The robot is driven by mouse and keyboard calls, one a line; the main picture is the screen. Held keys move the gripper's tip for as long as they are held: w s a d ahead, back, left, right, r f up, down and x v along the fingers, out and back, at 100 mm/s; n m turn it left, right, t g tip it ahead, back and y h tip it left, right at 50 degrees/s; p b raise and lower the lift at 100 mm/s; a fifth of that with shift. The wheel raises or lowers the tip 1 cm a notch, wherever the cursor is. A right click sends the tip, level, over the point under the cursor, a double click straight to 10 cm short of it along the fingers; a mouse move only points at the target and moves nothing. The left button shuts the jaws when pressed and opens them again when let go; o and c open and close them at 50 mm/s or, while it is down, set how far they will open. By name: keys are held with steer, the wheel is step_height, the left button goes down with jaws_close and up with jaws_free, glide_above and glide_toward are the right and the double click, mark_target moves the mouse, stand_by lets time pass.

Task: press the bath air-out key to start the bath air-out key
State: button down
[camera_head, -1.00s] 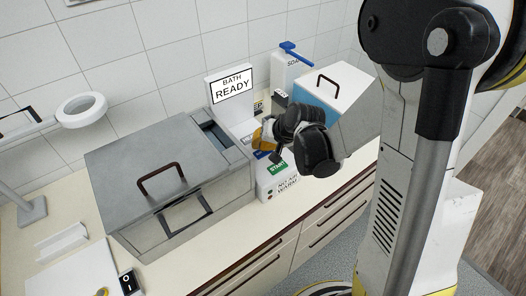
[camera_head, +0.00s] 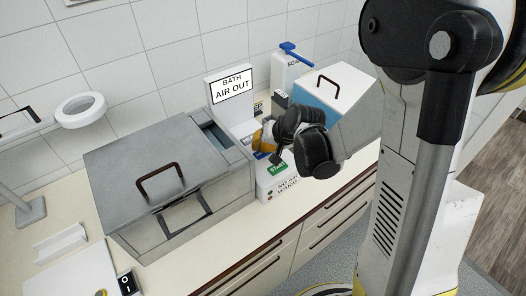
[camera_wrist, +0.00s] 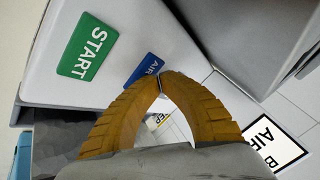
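The bath air-out key is a blue key marked "AIR" (camera_wrist: 143,69) on the white control panel; the rest of its label is hidden in the wrist view. My gripper (camera_wrist: 162,78) has its two yellow fingertips together, with nothing seen between them, at the edge of the blue key. I cannot tell if they touch it. A green START key (camera_wrist: 87,47) sits beside the blue key; it also shows in the head view (camera_head: 278,167). The bath's sign (camera_head: 232,90) reads "BATH AIR OUT". In the head view my gripper (camera_head: 262,146) hangs over the panel and partly hides the blue key.
The grey lidded bath (camera_head: 165,170) stands left of the panel. A white and blue box with a handle (camera_head: 335,90) stands to the right, close to my gripper. A soap bottle (camera_head: 290,70) stands behind. A small black switch (camera_head: 128,283) is at the front left.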

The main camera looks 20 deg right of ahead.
steer(key=shift+r+p, duration=0.45)
steer(key=shift+r, duration=0.3)
steer(key=shift+r+p, duration=1.9)
steer(key=shift+r, duration=0.65)
steer(key=s+r+n+h+b, duration=0.1)
steer(key=s+b, duration=0.3)
steer(key=s, duration=0.6)
steer(key=s+r+n+h+b, duration=0.2)
steer(key=s+r+n+b, duration=0.1)
steer(key=s, duration=0.8)
steer(key=shift+d+r+b, duration=0.35)
steer(key=shift+r+b, duration=0.05)
steer(key=shift+b, duration=0.2)
